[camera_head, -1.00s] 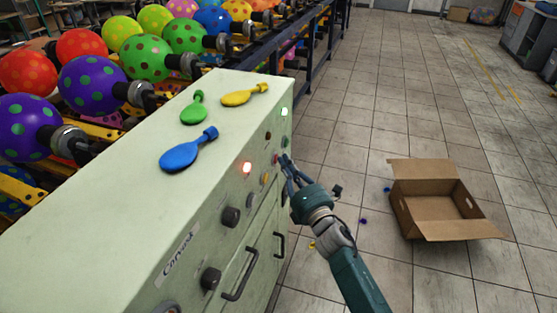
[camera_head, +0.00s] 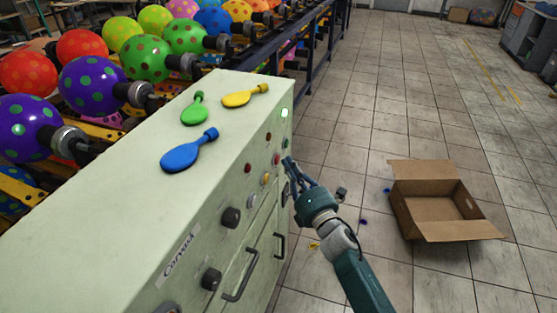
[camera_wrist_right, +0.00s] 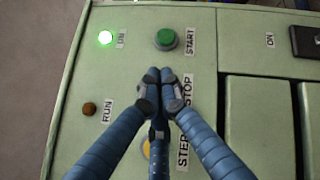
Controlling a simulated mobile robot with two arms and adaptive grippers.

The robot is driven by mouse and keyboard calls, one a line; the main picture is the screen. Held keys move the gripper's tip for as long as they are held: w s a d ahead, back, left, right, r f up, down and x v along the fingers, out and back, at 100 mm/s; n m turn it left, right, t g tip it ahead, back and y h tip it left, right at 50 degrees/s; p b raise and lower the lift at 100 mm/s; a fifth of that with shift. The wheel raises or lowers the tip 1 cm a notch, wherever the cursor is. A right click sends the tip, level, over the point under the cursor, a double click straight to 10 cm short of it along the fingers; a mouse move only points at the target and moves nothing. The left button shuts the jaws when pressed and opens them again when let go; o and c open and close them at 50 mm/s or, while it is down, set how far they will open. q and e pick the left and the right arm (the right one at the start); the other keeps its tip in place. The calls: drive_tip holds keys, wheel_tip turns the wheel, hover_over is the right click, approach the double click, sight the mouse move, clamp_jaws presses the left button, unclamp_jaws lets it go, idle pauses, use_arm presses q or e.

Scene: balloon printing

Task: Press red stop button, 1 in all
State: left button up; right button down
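The red stop button (camera_head: 276,159) shows on the side panel of a pale green cabinet (camera_head: 110,190) in the head view. In the right wrist view the fingers hide it beside the STOP label (camera_wrist_right: 188,92). My right gripper (camera_head: 289,163) is just to the right of the button, with a small gap. In the right wrist view its fingertips (camera_wrist_right: 166,76) are together with nothing between them. My left gripper is not in view.
A green START button (camera_wrist_right: 166,39), a lit lamp (camera_wrist_right: 105,38), a dark RUN lamp (camera_wrist_right: 89,108) and a partly hidden yellow button (camera_wrist_right: 146,150) are nearby. An open cardboard box (camera_head: 440,228) is on the floor.

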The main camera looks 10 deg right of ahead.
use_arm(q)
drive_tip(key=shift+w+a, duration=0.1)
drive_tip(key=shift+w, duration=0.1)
use_arm(e)
drive_tip(key=shift+s+d, duration=0.1)
drive_tip(key=shift+d, duration=0.15)
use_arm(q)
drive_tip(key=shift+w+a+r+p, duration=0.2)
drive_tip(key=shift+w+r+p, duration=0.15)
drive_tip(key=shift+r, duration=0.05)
use_arm(e)
drive_tip(key=shift+s+d, duration=0.7)
drive_tip(key=shift+d, duration=0.3)
drive_tip(key=shift+s+d, duration=0.7)
drive_tip(key=shift+d, duration=0.3)
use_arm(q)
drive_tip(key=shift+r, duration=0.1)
